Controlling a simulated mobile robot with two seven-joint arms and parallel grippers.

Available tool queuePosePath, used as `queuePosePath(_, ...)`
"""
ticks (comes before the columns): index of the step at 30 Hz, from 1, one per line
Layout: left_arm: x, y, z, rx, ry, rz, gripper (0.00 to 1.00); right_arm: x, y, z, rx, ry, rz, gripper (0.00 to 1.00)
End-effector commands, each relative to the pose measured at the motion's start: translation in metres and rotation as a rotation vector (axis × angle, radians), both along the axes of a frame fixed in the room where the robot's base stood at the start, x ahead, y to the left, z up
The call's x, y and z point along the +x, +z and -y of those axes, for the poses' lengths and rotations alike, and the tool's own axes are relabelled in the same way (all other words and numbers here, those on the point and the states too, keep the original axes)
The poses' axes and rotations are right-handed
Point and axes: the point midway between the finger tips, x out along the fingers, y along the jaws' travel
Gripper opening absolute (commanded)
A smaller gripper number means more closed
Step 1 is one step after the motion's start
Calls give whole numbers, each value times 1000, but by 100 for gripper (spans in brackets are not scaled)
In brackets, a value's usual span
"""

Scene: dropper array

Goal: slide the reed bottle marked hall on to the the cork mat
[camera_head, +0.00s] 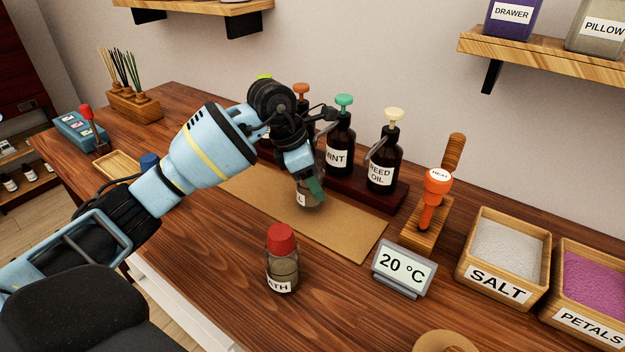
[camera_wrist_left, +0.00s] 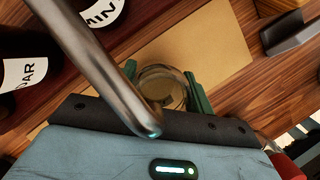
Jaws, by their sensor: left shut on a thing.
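My left gripper (camera_head: 310,187) is shut on a small glass bottle (camera_head: 303,201), which stands upright on or just above the cork mat (camera_head: 345,238); I cannot tell which. Its label is mostly hidden; one letter that looks like an L shows. In the left wrist view the green fingers (camera_wrist_left: 165,85) sit on both sides of the round glass bottle (camera_wrist_left: 160,92), with the tan mat (camera_wrist_left: 215,45) beyond it. My right gripper is not in view.
A red-capped bottle (camera_head: 282,268) labelled "ATH" stands in front of the mat. Dark pump bottles, including mint (camera_head: 340,150) and reed oil (camera_head: 384,165), line the back. A 20 °C display (camera_head: 402,268) and salt box (camera_head: 500,262) are right. The mat's right half is clear.

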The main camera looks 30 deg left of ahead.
Motion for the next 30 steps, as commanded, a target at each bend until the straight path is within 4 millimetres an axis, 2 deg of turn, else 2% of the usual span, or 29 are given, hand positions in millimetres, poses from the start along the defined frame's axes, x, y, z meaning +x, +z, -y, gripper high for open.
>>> queuePosePath(13,0,0,0,0,-1,2,25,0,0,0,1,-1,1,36)
queuePosePath(28,0,-12,0,0,-1,2,25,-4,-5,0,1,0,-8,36)
queuePosePath(29,0,-12,0,0,-1,2,56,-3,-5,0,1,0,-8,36)
queuePosePath(30,0,-11,0,0,-1,2,61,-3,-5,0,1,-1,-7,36)
